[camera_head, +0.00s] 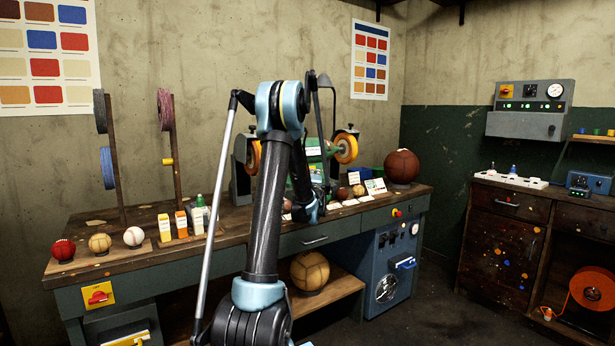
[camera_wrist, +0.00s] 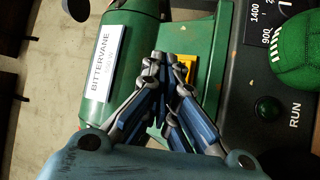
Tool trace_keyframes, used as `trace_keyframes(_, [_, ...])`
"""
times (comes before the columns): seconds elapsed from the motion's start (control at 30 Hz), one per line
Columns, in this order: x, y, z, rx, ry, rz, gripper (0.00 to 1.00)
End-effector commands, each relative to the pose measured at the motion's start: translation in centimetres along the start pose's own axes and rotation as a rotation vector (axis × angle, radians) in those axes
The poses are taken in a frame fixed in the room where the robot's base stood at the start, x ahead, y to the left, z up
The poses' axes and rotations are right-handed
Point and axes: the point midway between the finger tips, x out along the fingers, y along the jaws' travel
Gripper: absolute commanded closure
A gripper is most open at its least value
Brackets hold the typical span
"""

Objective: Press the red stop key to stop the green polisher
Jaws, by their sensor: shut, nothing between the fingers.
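The green polisher (camera_head: 316,148) stands on the bench at the back, with orange-yellow wheels, partly hidden by my arm. In the wrist view its green body (camera_wrist: 125,50) carries a white label reading BITTERVANE. My gripper (camera_wrist: 167,68) is shut and empty, its fingertips over the polisher's green base. A small yellow part (camera_wrist: 187,66) shows just right of the fingertips, partly covered by them. I see no red key face there; the fingers may hide it.
A green stitched ball or cover (camera_wrist: 298,62) and a dial scale are right of my gripper. On the bench (camera_head: 300,242) stand several balls, cards and bottles. A yellow plate with a red knob (camera_head: 98,294) and a red button (camera_head: 396,212) are on its front.

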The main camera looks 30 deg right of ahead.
Motion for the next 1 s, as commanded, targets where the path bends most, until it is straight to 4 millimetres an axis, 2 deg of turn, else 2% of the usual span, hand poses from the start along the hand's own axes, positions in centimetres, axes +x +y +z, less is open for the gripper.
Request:
trace_keyframes(0.47, [-0.5,0.3,0.4,-0.001,-0.001,0.000,1.00])
trace_keyframes(1.0, [-3.4,2.5,2.5,-0.001,-0.001,0.000,1.00])
